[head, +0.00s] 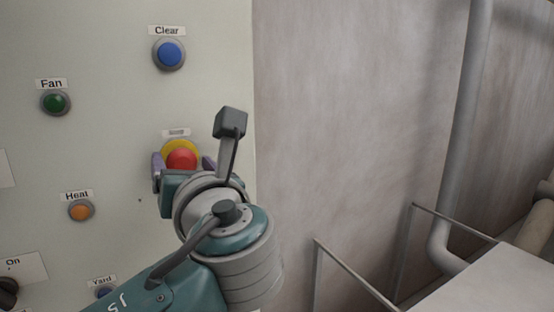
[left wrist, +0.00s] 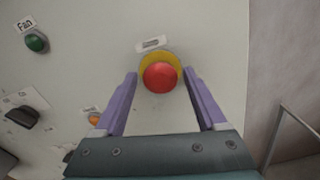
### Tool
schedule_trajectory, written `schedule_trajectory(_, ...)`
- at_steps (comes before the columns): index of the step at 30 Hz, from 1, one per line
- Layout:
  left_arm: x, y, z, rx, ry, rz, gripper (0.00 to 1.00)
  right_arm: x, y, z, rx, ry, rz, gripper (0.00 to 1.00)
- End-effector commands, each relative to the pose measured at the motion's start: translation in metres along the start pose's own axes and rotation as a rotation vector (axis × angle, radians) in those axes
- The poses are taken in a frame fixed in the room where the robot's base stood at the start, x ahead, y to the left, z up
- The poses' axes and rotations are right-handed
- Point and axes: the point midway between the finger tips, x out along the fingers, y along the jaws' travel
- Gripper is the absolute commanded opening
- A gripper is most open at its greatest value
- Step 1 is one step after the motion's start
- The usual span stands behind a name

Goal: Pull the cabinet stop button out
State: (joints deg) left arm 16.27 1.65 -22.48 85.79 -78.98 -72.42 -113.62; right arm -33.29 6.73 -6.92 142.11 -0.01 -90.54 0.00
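The stop button (head: 181,160) is a red mushroom head on a yellow round base, on the pale cabinet face (head: 110,140) under a small label. In the left wrist view the red button (left wrist: 160,77) sits between and a little beyond the two purple fingertips. My left gripper (head: 182,164) is open, with one finger on each side of the button; in the left wrist view the fingers (left wrist: 163,88) show gaps to it on both sides. My left wrist hides the lower part of the button in the head view. My right gripper is not in view.
A blue Clear button (head: 169,54) is above, a green Fan button (head: 55,103) and an orange Heat button (head: 81,210) are to the left. A blue Yard button (head: 104,293) and a dark On knob (head: 8,290) are lower. A pipe (head: 463,130) and railing (head: 350,272) stand right.

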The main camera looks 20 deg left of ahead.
Motion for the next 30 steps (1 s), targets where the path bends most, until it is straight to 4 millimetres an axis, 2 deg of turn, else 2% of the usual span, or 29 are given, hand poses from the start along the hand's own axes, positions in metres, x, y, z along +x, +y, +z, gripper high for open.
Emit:
schedule_trajectory(2, -0.0003, -0.0001, -0.0001, 0.000, 0.000, 0.000, 0.63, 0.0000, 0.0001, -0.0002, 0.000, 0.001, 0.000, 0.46)
schedule_trajectory(19, -0.0005, -0.0002, -0.0002, 0.000, 0.001, -0.001, 0.00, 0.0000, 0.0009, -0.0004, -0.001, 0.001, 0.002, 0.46)
schedule_trajectory(30, -0.0005, -0.0003, -0.0002, 0.000, 0.001, -0.001, 0.00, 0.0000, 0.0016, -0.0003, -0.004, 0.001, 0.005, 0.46)
